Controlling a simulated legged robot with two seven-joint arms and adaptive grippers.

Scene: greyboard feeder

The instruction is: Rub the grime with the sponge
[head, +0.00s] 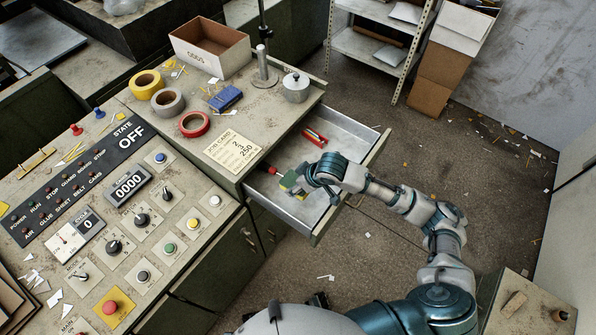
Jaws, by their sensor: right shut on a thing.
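My right gripper (305,181) reaches in from the right over the open drawer (368,153). It is shut on a small green and yellow block, the sponge (289,181), near the drawer's front left part. I cannot tell whether the sponge touches the drawer floor. No grime patch stands out clearly; the gripper and sponge cover part of the drawer floor. My left gripper is not in view.
A red-handled thing (316,138) lies farther back in the drawer. Tape rolls (194,124), a job card (233,151), an open box (209,50) and a lidded metal pot (295,88) crowd the bench top. A control panel (120,220) is at left. Floor right of the drawer is mostly clear.

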